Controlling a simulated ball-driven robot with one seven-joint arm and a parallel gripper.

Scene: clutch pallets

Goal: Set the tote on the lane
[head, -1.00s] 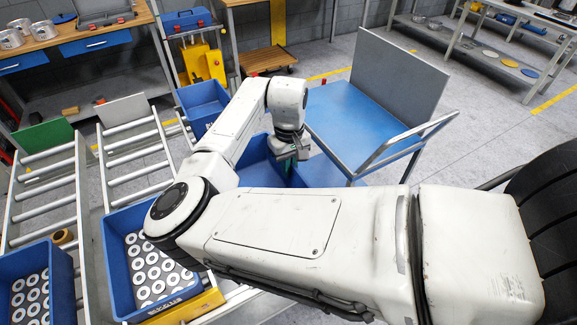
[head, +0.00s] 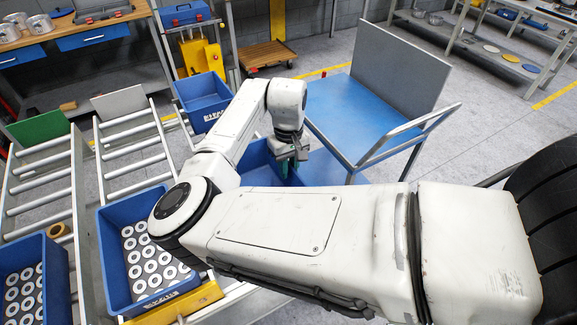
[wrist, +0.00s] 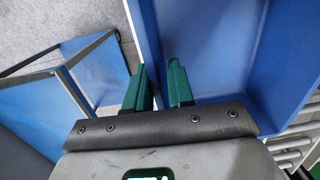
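My gripper (head: 290,158) is shut on the near-side wall of an empty-looking blue tote (head: 256,165). In the wrist view my gripper (wrist: 160,88) has its two green fingers on either side of the tote wall (wrist: 148,30), and the tote's inside opens to the right. My arm hides much of this tote in the head view. Two roller lanes run on the left: one with a green end board (head: 38,128), one with a grey end board (head: 118,103). Their rollers (head: 130,150) are bare in the middle.
Blue totes of white discs stand at the near ends of the lanes, left (head: 62,290) and right (head: 108,265). Another blue tote (head: 203,112) stands behind my arm. A blue cart (head: 345,110) with a handrail is close to the right of my gripper. Open floor lies beyond.

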